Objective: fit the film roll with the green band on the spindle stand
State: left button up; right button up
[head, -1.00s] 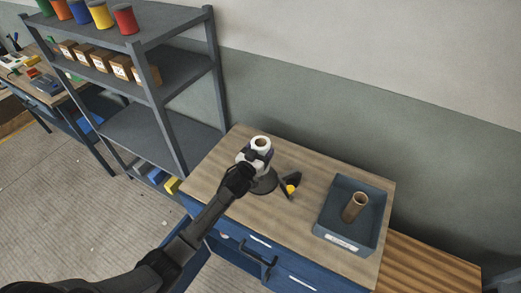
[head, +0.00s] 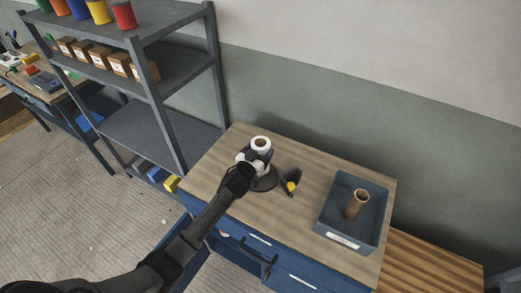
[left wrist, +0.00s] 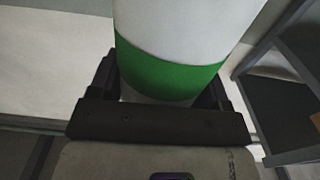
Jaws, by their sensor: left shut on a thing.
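The white film roll (head: 261,143) stands about upright over the left part of the wooden table top. In the left wrist view the film roll (left wrist: 180,25) shows its green band (left wrist: 165,72) between my fingers. My left gripper (head: 256,159) is shut on the roll; it also shows in the left wrist view (left wrist: 162,88). The spindle stand (head: 266,184) shows as a dark round base right below the roll. Its spindle is hidden, and I cannot tell whether the roll is around it or above it. My right gripper is not in view.
A dark holder with a yellow part (head: 291,184) stands close to the right of the stand. A blue-grey bin (head: 336,229) holding a brown tube (head: 357,203) is at the table's right. A grey shelf rack (head: 150,121) stands left. The table between holder and bin is clear.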

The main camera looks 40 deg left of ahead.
pick_arm(q)
jog(key=shift+f+b, duration=0.45)
jog(key=shift+f, duration=0.1)
jog(key=shift+f+b, duration=0.3)
jog(key=shift+f, duration=0.05)
jog(key=shift+f, duration=0.35)
jog(key=shift+f+b, duration=0.35)
jog(key=shift+b, duration=0.15)
jog(key=shift+f, duration=0.25)
jog(key=o, duration=1)
jog(key=shift+o, duration=1.3)
jog(key=shift+f, duration=0.15)
jog(key=shift+s, duration=0.15)
